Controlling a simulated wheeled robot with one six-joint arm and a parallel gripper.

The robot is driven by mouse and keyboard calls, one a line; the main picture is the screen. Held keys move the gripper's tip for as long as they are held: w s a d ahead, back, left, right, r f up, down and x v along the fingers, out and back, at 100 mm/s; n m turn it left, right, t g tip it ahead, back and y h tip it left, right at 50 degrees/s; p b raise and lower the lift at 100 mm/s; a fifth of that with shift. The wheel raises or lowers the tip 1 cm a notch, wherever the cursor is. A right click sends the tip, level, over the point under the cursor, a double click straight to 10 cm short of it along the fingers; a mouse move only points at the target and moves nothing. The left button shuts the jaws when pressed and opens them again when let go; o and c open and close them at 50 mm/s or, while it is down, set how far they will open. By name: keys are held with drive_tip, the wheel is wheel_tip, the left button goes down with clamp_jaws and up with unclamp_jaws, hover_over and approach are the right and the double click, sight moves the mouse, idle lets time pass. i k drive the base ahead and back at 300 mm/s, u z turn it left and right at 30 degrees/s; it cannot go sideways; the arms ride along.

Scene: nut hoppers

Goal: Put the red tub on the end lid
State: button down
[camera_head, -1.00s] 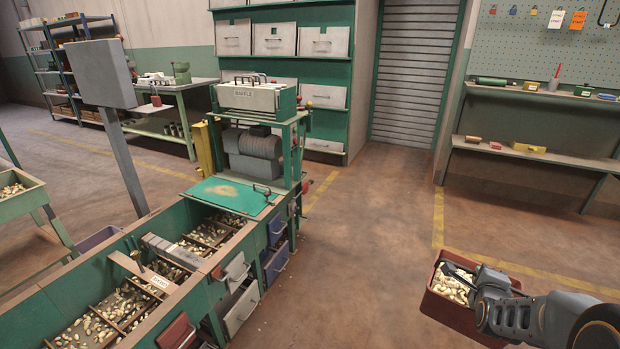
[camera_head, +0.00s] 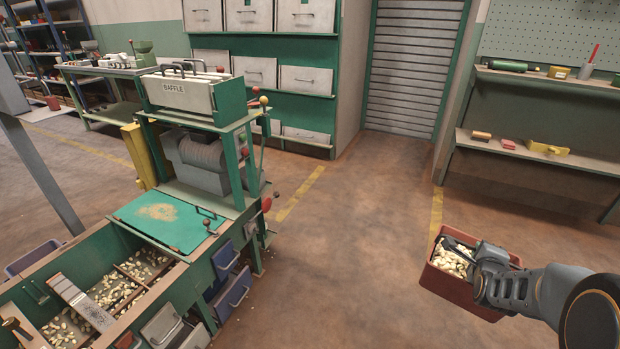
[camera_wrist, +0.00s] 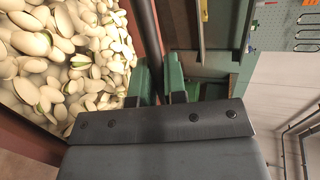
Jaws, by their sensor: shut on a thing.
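The red tub (camera_head: 452,285) is full of pistachio nuts and hangs in the air at the lower right of the head view. The green end lid (camera_head: 160,218) lies flat on the end of the hopper bench, left of and apart from the tub. It has a worn tan patch and a small dark handle at its right edge.
A machine marked BAFFLE (camera_head: 190,100) stands behind the lid, with levers on its right side. Open bins of nuts (camera_head: 120,290) lie in front of the lid. Drawers (camera_head: 232,290) jut from the bench's right side. The floor (camera_head: 340,240) between bench and tub is clear.

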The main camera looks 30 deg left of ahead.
sight(165, 208)
drive_tip(key=i, duration=1.5)
drive_tip(key=u, duration=3)
